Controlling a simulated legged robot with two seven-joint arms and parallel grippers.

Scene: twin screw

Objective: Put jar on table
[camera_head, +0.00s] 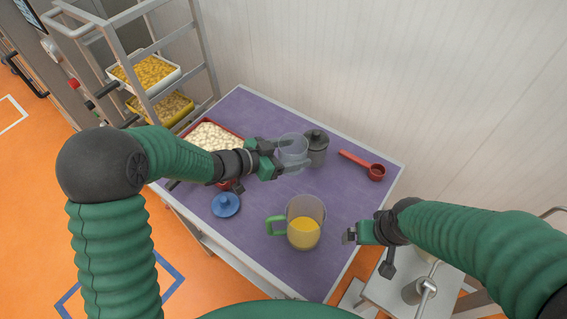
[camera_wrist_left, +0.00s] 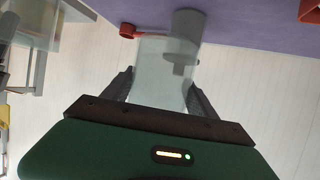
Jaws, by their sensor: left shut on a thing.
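A clear, empty-looking glass jar (camera_head: 291,146) is over the back middle of the purple table (camera_head: 262,112). My left gripper (camera_head: 283,158) is shut on the jar, with a finger on each side of it. The wrist view shows the jar (camera_wrist_left: 160,72) between the two dark fingers. I cannot tell whether its base touches the table. A blue lid (camera_head: 226,205) with a knob lies on the table, nearer the front left. My right gripper (camera_head: 349,236) is near the table's right edge, apart from the jar; its fingers are too small to judge.
A grey canister (camera_head: 317,150) stands close right of the jar. A red scoop (camera_head: 362,165) lies at the back right. A pitcher of yellow liquid (camera_head: 305,232) stands in front. A red tray of white pieces (camera_head: 211,137) is left. The table's middle has free room.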

